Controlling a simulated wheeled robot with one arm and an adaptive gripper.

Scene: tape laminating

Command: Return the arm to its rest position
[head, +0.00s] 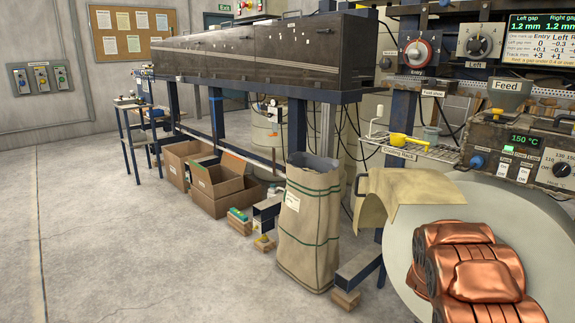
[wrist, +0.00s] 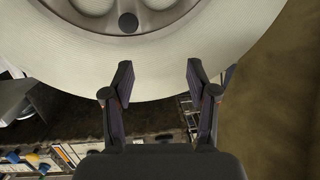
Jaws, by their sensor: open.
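My gripper (wrist: 159,85) shows in the wrist view with its two dark fingers apart and nothing between them. Beyond the fingertips is a large pale disc, like a big tape reel (wrist: 235,60), with a grey hub and a dark centre. I cannot tell how far the fingertips are from it. In the head view, copper-coloured arm links of mine fill the lower right, in front of a pale round surface (head: 545,235). My gripper is not visible in the head view.
A control panel with an Entry dial (head: 421,50) and a temperature box (head: 525,145) stands at the right. A cooling rack (head: 425,152), a tan curved sheet (head: 400,195) and a tall paper sack (head: 310,220) are nearby. Cardboard boxes (head: 222,190) stand under the long machine (head: 260,55). The left floor is clear.

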